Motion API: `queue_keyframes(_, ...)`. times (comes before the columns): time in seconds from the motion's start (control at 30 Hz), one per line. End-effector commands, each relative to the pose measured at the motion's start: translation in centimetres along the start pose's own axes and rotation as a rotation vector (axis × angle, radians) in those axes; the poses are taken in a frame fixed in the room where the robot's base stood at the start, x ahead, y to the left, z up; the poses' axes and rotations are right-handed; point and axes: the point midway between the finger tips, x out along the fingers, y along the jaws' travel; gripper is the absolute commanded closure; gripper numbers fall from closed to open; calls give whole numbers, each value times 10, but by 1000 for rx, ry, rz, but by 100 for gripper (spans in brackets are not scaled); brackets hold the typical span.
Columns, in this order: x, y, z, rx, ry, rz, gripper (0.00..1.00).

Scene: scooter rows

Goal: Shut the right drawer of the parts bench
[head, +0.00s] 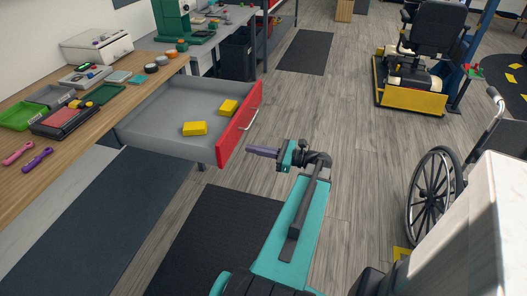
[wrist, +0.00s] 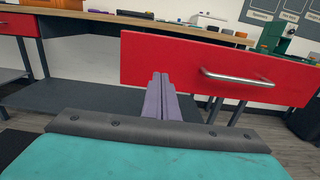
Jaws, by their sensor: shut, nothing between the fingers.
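The right drawer of the parts bench stands pulled out, with its red front (head: 240,122) facing my arm and two yellow blocks (head: 195,128) inside. In the wrist view the red front (wrist: 165,58) fills the upper middle, with a silver bar handle (wrist: 238,77) right of my fingers. My gripper (head: 250,151) is shut and empty, its purple fingers together and pointing at the drawer front. In the wrist view the fingertips (wrist: 160,78) overlap the lower left part of the front. I cannot tell whether they touch it.
The wooden bench top (head: 120,110) holds trays, tools and a white machine (head: 97,46). Another red drawer front (wrist: 10,76) shows at the left in the wrist view. A wheelchair wheel (head: 434,195) stands at the right.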

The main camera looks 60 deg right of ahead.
Motion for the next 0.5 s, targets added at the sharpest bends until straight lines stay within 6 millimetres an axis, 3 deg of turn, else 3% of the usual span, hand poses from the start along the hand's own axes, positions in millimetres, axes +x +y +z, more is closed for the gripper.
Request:
queue_keyframes(0.3,40,1,0,1,0,3,100)
queue_keyframes(0.5,56,1,0,1,0,1,100)
